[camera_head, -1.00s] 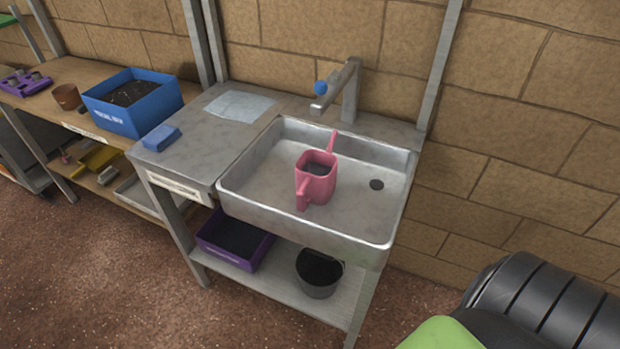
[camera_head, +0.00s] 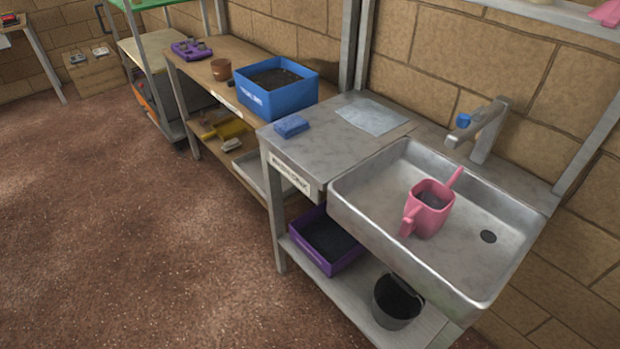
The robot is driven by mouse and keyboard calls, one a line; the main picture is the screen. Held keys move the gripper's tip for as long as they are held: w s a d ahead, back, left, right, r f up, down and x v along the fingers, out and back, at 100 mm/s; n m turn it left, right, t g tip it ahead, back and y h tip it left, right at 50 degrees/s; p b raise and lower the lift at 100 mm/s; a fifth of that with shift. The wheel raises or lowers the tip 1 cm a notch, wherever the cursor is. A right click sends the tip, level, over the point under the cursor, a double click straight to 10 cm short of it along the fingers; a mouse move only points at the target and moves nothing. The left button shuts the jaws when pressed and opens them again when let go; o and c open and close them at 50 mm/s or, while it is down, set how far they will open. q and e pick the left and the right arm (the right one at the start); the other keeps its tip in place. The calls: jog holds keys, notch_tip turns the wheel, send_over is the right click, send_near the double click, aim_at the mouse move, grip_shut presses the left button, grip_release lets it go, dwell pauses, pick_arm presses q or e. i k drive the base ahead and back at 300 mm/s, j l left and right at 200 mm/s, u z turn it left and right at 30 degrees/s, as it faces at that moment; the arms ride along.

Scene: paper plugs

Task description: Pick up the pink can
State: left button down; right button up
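The pink can (camera_head: 428,209) is a watering can standing upright in the grey sink basin (camera_head: 372,186). Its handle points toward the front left and its spout toward the back right. The dark inside of the can shows from above. The drain hole lies to its right. Neither of my grippers is in view.
A metal tap (camera_head: 480,130) with a blue knob stands behind the can. A blue sponge (camera_head: 291,126) and a pale cloth (camera_head: 372,116) lie on the counter left of the sink. A purple crate (camera_head: 325,240) and dark bucket (camera_head: 397,301) stand on the lower shelf. The left floor is clear.

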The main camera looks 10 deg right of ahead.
aim_at(429, 203)
jog(key=j+z, duration=0.1)
jog(key=z, duration=0.85)
jog(key=i+j, duration=0.05)
